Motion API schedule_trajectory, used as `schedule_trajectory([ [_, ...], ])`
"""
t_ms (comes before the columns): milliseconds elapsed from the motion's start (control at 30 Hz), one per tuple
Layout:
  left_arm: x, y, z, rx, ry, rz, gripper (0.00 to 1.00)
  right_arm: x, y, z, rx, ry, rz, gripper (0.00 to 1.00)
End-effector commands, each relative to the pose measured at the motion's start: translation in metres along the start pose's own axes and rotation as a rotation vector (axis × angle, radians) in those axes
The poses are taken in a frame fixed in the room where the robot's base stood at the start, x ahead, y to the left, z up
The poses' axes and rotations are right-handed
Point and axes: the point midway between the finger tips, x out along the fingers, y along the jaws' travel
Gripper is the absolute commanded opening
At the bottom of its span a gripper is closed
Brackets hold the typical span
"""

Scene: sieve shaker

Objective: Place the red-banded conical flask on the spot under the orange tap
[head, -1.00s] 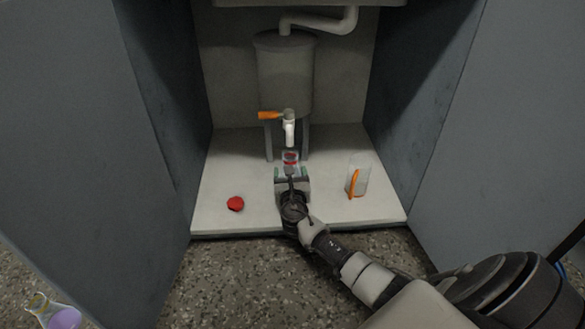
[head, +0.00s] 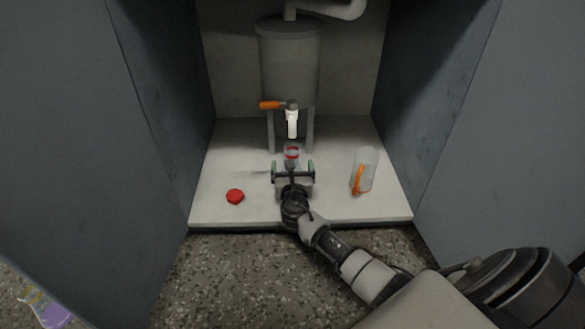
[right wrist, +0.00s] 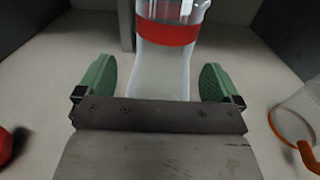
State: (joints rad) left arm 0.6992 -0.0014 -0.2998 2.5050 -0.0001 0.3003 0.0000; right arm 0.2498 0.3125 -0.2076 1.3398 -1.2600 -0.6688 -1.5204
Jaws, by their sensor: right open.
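The red-banded flask (head: 292,153) is clear with a red band and stands on the cabinet floor below the white spout of the orange-handled tap (head: 270,105). It shows large in the right wrist view (right wrist: 165,65), ahead of the gripper palm. My right gripper (head: 293,170) is open just in front of the flask. Its green fingers (right wrist: 157,80) are spread to either side of the flask's lower part, with a visible gap on each side. The spot under the tap is hidden by the flask and gripper. My left gripper is not in view.
A clear jug with an orange handle (head: 367,165) stands to the right, and a red object (head: 235,196) lies to the left. The grey tank (head: 290,65) stands behind. Cabinet doors flank both sides. A flask with purple contents (head: 54,315) is at the lower left.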

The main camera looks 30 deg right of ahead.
Motion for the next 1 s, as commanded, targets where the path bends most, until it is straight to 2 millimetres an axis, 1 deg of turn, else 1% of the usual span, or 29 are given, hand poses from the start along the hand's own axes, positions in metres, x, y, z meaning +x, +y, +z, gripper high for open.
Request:
schedule_trajectory([
  [100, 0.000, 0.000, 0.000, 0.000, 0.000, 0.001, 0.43, 0.000, 0.000, 0.002, 0.001, -0.001, 0.000, 0.96],
  [167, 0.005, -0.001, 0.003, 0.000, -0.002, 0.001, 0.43, -0.005, 0.000, 0.003, -0.001, 0.002, 0.001, 0.96],
  [233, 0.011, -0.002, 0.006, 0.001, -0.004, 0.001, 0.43, -0.015, 0.000, 0.005, -0.001, 0.003, 0.002, 0.96],
  [367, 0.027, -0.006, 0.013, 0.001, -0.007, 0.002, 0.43, -0.041, 0.000, 0.007, -0.001, 0.004, 0.003, 0.96],
  [500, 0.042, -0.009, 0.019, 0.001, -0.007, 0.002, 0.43, -0.072, 0.000, 0.006, -0.002, 0.005, 0.002, 0.96],
  [600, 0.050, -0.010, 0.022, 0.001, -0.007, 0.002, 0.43, -0.091, 0.000, 0.006, -0.001, 0.003, 0.002, 0.96],
  [700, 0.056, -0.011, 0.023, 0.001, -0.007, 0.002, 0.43, -0.106, 0.000, 0.005, 0.000, 0.002, 0.002, 0.96],
  [833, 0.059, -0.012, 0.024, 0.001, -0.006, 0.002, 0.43, -0.117, 0.000, 0.004, 0.001, 0.001, 0.000, 0.96],
  [1000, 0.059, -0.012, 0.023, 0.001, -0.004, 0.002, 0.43, -0.121, 0.000, 0.002, 0.001, -0.001, 0.001, 0.96],
])
